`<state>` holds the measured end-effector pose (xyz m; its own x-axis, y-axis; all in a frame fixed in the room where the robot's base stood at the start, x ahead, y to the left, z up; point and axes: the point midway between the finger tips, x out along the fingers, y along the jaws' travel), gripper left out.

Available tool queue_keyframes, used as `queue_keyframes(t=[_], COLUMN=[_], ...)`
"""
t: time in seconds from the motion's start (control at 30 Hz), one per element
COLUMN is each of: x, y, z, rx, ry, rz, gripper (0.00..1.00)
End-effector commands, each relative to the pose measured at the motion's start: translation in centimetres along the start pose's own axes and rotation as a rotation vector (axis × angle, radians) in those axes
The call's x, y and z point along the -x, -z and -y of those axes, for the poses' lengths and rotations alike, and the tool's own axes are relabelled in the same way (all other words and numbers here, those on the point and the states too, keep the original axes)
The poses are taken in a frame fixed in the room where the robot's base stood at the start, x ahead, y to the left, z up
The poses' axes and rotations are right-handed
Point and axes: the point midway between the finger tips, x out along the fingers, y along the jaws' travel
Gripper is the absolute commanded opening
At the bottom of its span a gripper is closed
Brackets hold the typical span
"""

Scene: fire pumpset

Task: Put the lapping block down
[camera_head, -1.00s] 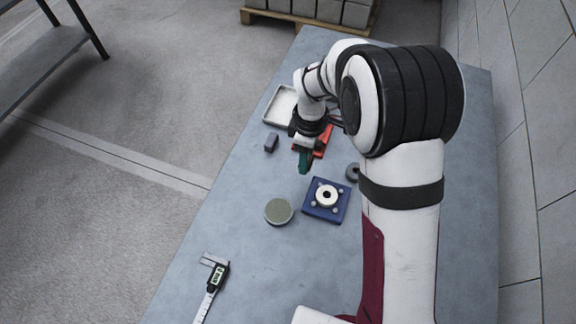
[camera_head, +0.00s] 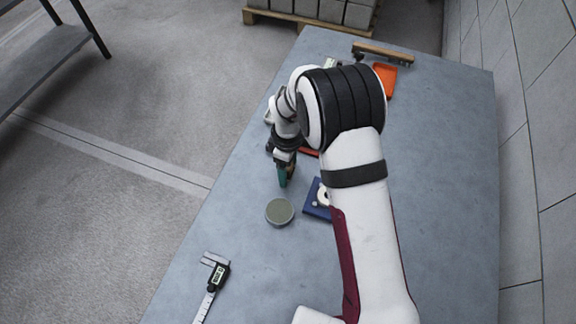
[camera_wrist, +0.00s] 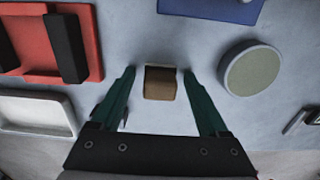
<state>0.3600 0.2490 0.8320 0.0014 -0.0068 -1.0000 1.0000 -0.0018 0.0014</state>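The lapping block appears to be the small brown block (camera_wrist: 160,83) in the wrist view. It sits between my gripper's two teal fingers, with a visible gap on each side. My gripper (camera_wrist: 159,72) is open around it, fingers pointing down at the table. In the head view my gripper (camera_head: 283,184) is low over the bench, just above the round green-topped disc in the picture. A bit of brown shows beside the finger there. The block's underside is hidden, so I cannot be sure how it rests on the bench.
The round disc (camera_head: 280,212) and blue plate (camera_head: 316,203) are close by. A red fixture with dark bars (camera_wrist: 88,30) and a white tray (camera_wrist: 35,112) lie left in the wrist view. A caliper (camera_head: 212,285) lies at the front. An orange tray (camera_head: 385,78) is at the back.

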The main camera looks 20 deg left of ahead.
Motion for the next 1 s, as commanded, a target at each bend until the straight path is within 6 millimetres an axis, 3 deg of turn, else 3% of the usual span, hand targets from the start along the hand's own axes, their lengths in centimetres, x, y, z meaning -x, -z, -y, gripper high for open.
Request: queue_keyframes(t=[0.33,0.7,1.0], x=[0.9,10.5,12.7], y=[0.0,0.0,-0.4], z=[0.0,-0.1,0.1], rx=[-0.001,0.001,-0.021], ry=[-0.001,-0.003,0.001], rz=[0.000,-0.002,-0.001], gripper=[0.79,0.79,0.79])
